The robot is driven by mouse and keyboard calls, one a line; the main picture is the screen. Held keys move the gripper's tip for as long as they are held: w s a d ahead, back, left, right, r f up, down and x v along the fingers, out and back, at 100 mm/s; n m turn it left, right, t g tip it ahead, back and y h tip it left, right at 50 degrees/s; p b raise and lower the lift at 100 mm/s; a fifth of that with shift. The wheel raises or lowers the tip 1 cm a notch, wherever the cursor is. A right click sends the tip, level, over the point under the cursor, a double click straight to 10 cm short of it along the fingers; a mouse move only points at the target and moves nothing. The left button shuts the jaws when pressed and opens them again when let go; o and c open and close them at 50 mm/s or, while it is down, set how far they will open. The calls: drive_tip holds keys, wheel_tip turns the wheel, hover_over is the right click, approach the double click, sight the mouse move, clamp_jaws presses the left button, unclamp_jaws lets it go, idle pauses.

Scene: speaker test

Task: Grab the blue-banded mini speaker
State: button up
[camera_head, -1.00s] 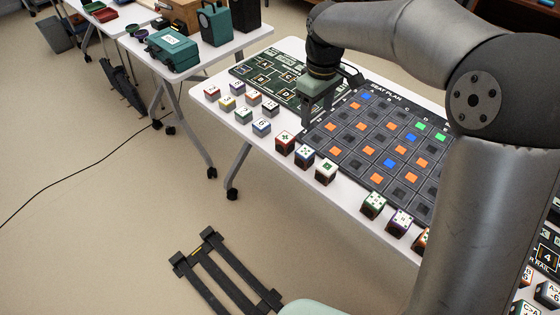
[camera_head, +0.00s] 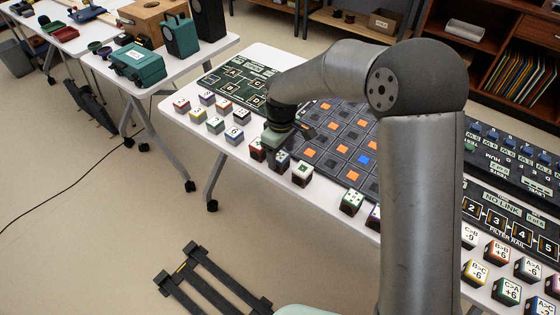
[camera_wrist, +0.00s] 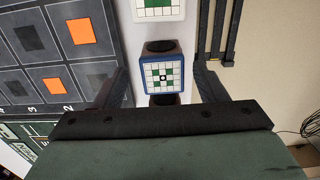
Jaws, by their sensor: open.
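The blue-banded mini speaker (camera_wrist: 162,77) is a small dark cube. Its white top has a green pattern and a blue border. In the wrist view it lies between the two fingers of my gripper (camera_wrist: 161,82), which is open, with a gap on each side. In the head view my gripper (camera_head: 281,150) is low over the row of cubes at the table's front edge, and the blue-banded speaker (camera_head: 282,160) is partly hidden beneath it. I cannot tell how far down its sides the fingers reach.
The seat plan board (camera_head: 335,140) lies behind the row. More small cubes, such as the light-topped one (camera_head: 234,135), stand to the left. Floor lies beyond the front edge.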

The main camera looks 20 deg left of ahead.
sight(280, 155)
wheel_tip(280, 155, down, 3)
drive_tip(key=shift+s+a+f, duration=0.1)
drive_tip(key=shift+s+f, duration=0.05)
drive_tip(key=shift+f, duration=0.05)
drive_tip(key=shift+c, duration=0.3)
drive_tip(key=c, duration=1.1)
drive_tip(key=shift+o, duration=0.2)
drive_tip(key=shift+r, duration=0.1)
